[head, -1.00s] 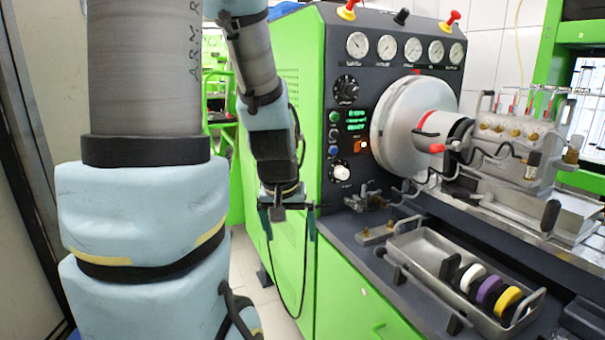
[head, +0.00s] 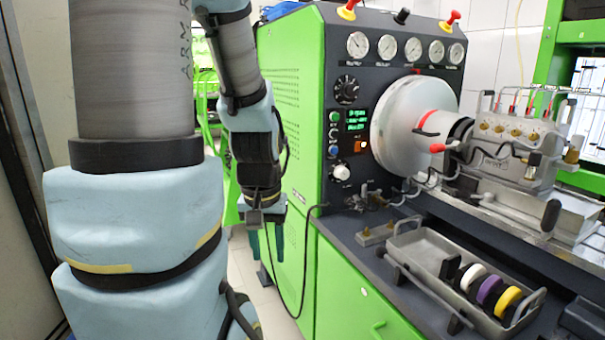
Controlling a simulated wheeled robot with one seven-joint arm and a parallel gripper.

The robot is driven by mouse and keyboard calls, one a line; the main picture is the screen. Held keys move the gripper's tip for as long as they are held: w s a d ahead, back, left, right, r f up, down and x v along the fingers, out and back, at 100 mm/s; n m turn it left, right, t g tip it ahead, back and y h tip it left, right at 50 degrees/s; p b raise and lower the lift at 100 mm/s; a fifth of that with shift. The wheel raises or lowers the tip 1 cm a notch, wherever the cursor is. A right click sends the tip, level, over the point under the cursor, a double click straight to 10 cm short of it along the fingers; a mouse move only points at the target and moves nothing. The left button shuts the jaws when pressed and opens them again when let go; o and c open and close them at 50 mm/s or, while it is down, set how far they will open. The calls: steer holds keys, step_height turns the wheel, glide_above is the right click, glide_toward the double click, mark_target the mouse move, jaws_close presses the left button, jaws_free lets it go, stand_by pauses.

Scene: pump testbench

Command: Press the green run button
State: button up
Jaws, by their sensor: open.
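The green run button (head: 334,116) is a small round button on the dark control panel (head: 338,185) of the green testbench. It sits left of a lit green display (head: 357,119), above a dark button and a blue button (head: 333,151). My gripper (head: 266,250) hangs pointing down, left of and lower than the button, clearly apart from it. Its teal fingers are apart and nothing shows between them. In this picture it lies before the bench's green side.
A white dial (head: 341,172) and an orange switch (head: 361,147) share the panel. A silver flywheel (head: 408,127) stands to the right. A metal tray (head: 413,258) with coloured rings lies on the bench top.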

jaws_close()
stand_by(1.0)
